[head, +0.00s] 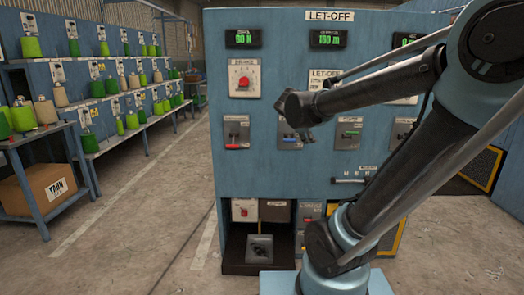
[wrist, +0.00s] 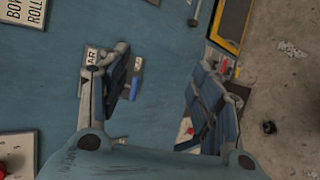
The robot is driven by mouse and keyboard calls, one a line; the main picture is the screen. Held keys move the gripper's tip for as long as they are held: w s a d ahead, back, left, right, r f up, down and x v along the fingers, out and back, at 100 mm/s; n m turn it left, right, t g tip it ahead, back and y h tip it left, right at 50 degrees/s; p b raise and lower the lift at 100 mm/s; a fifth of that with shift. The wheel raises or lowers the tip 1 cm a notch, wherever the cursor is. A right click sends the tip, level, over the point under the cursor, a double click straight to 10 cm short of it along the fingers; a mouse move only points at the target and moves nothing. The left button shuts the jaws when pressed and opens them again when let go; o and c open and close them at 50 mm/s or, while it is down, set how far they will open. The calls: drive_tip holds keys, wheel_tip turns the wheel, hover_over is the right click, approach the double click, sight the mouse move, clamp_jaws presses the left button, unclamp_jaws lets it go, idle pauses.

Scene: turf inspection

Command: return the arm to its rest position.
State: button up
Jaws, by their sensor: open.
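My arm reaches from the right across the front of the blue let-off cabinet (head: 262,180) in the head view. Its dark wrist end is in front of the cabinet's middle. My gripper (wrist: 163,92) shows in the wrist view with its two fingers wide apart and nothing between them but the blue panel behind. In the head view the fingers are hard to make out against the cabinet. A blue-handled switch (head: 290,141) is partly behind the wrist end; I cannot tell the gap between them.
A red-handled switch (head: 235,140) and a green-handled switch (head: 349,134) flank the wrist. A red knob (head: 243,81) sits above. Yarn shelves (head: 125,100) and a cardboard box (head: 40,187) stand left, with clear floor between.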

drive_tip(key=s+d+f+m+g+y, duration=0.1)
drive_tip(key=s+d+f+m+g, duration=0.1)
drive_tip(key=s+f+m, duration=0.35)
drive_tip(key=s+d+f+m+g+y, duration=0.1)
drive_tip(key=s+d+f+m+g, duration=0.2)
drive_tip(key=s+f, duration=0.45)
drive_tip(key=s+a+f+m+g+y, duration=0.1)
drive_tip(key=s+a+f+m, duration=0.1)
drive_tip(key=s, duration=0.5)
drive_tip(key=s+a+f+m+g+y, duration=0.1)
drive_tip(key=s+a+f+m+y, duration=0.1)
drive_tip(key=s+f+m, duration=0.3)
drive_tip(key=shift+s+f+g, duration=0.3)
drive_tip(key=shift+s+f, duration=0.05)
drive_tip(key=shift+s, duration=0.55)
drive_tip(key=shift+a, duration=0.1)
drive_tip(key=shift+w+f, duration=0.2)
drive_tip(key=shift+w, duration=0.3)
